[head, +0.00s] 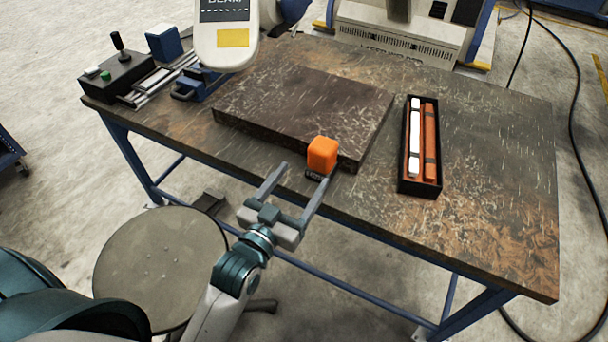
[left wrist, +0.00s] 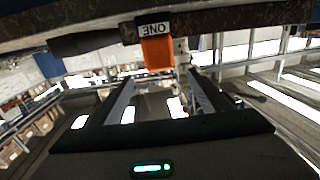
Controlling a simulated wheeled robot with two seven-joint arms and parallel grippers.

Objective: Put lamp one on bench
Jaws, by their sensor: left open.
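Lamp one is an orange block (head: 322,152) with a dark base, at the front edge of the dark slab on the bench (head: 470,230). Its label "ONE" reads upside down in the left wrist view, next to the orange body (left wrist: 157,52). I cannot tell whether its base rests on the slab or on the bench. My left gripper (head: 308,169) is open and empty at the bench's front edge. Its fingers point toward the lamp, and the lamp shows just past the fingertips in the left wrist view (left wrist: 160,78). My right gripper is not in view.
The slab (head: 300,100) fills the middle of the bench. A black tray (head: 420,187) with orange and white bars lies to its right. A white device (head: 223,45) stands behind, and a black control box (head: 118,75) sits at the left. A round stool (head: 160,265) stands in front.

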